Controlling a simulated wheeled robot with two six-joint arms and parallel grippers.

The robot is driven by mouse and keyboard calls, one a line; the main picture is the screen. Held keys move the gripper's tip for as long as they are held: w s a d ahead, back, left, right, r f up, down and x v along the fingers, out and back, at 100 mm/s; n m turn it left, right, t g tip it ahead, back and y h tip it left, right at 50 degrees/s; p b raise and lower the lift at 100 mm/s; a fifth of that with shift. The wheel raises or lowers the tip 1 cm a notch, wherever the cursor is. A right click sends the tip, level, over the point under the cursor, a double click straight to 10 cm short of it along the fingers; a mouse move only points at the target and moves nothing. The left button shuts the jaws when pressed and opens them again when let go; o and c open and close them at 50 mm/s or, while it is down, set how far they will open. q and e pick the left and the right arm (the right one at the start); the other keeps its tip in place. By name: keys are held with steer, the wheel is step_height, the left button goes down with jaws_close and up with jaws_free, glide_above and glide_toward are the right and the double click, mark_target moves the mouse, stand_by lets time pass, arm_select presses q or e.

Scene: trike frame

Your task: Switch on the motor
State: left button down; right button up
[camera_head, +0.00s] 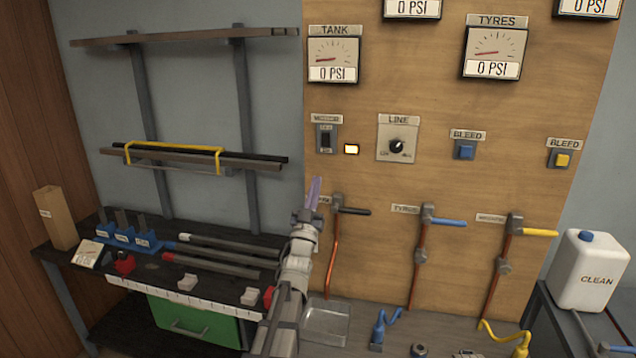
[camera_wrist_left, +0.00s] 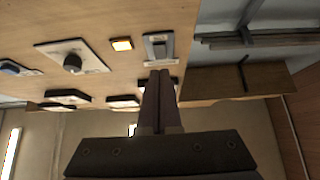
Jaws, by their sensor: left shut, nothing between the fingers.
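The motor switch (camera_head: 326,139) is a dark rocker in a grey plate under a small label at the left of the wooden panel. In the left wrist view the switch plate (camera_wrist_left: 158,47) sits just beyond my fingertips. A small square lamp (camera_head: 351,149) beside it glows pale yellow; it also glows in the left wrist view (camera_wrist_left: 122,45). My left gripper (camera_head: 315,184) is shut and empty, its fingers pointing up below the switch in the head view. I cannot tell whether the tips touch the panel. The right gripper is out of view.
A LINE knob (camera_head: 397,146) and blue (camera_head: 465,150) and yellow (camera_head: 562,160) BLEED buttons are to the right. A lever valve (camera_head: 345,208) sits close beside my left gripper. The TANK gauge (camera_head: 333,60) reads 0 PSI. A workbench (camera_head: 150,270) stands left.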

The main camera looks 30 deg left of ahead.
arm_select(q)
steer(key=b+v, duration=0.1)
steer(key=v, duration=0.1)
steer(key=shift+f, duration=0.4)
steer(key=w+d+f+g+h, duration=0.35)
steer(key=d+f+g, duration=0.35)
steer(key=d+f, duration=0.45)
steer(key=s+d+f+m+g+h, duration=0.1)
steer(key=s+d+f+g, duration=0.15)
steer(key=d+f, duration=0.3)
steer(key=s+d+f+m+g+h, duration=0.1)
steer(key=d+f+g, duration=0.2)
steer(key=d+f, duration=0.3)
steer(key=s+d+f+m+g, duration=0.1)
steer(key=s+d+f+g, duration=0.2)
steer(key=s, duration=0.6)
steer(key=s+d+f+m+g, duration=0.2)
steer(key=s+d+f+g, duration=0.2)
steer(key=s, duration=0.5)
steer(key=s+d+f+m+g, duration=0.1)
steer(key=s+d+f+g, duration=0.3)
steer(key=s, duration=0.5)
steer(key=shift+f+g+y, duration=0.45)
steer(key=shift+f+g, duration=0.25)
steer(key=shift+g, duration=0.15)
